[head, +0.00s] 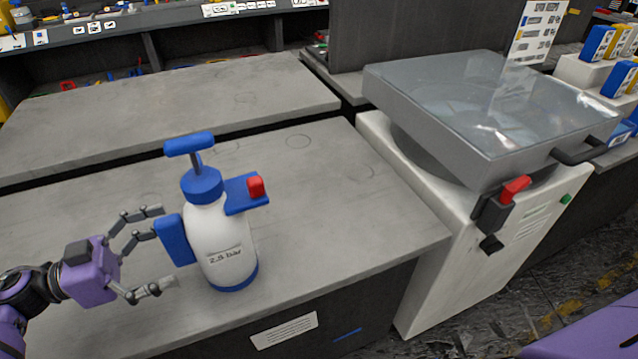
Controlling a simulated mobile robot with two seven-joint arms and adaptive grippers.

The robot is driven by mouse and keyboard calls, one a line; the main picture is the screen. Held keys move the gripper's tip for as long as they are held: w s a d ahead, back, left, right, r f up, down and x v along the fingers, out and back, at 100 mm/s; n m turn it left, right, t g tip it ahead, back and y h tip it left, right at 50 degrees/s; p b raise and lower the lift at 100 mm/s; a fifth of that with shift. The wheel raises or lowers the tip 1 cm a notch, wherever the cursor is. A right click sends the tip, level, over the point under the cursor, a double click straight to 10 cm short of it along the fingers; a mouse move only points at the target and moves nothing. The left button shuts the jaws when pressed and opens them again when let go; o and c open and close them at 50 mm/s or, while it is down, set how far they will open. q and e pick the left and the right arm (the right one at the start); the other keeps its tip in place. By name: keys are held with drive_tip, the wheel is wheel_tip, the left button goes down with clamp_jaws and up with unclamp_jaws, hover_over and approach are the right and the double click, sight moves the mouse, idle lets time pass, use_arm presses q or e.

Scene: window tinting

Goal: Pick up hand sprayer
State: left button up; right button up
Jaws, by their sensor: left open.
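The hand sprayer (210,235) is a white bottle marked "2.5 bar" with a blue base, blue cap, blue pump handle on top, blue side grip and a red-tipped nozzle pointing right. It stands upright on the grey worktop (330,200) near its front edge. My left gripper (165,247), purple with grey fingers, is open just left of the sprayer, its fingers pointing at the blue side grip (175,240). Whether any finger touches the grip I cannot tell. My right gripper is not in view.
A white machine (400,200) with a clear-topped grey lid (490,105) and a red lever stands right of the worktop. Another grey worktop (180,100) lies behind. Boxes (600,45) stand at the far right. The worktop right of the sprayer is clear.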

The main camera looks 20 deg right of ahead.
sight(210, 228)
use_arm(q)
drive_tip(key=shift+w+d, duration=0.25)
drive_tip(key=shift+w, duration=0.05)
drive_tip(key=shift+d, duration=0.35)
drive_tip(key=d, duration=0.2)
drive_tip(key=shift+s+d+r+p, duration=0.2)
drive_tip(key=shift+d+r+p, duration=0.1)
drive_tip(key=shift+d+p, duration=0.05)
drive_tip(key=shift+w+d+f+p, duration=0.1)
drive_tip(key=shift+w+d+p, duration=0.1)
drive_tip(key=shift+d, duration=0.8)
drive_tip(key=shift+w+d+p, duration=0.1)
drive_tip(key=shift+w+d, duration=0.05)
drive_tip(key=shift+d, duration=0.8)
drive_tip(key=c, duration=1.6)
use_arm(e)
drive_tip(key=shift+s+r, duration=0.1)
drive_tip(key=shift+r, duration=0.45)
use_arm(q)
drive_tip(key=shift+r, duration=0.2)
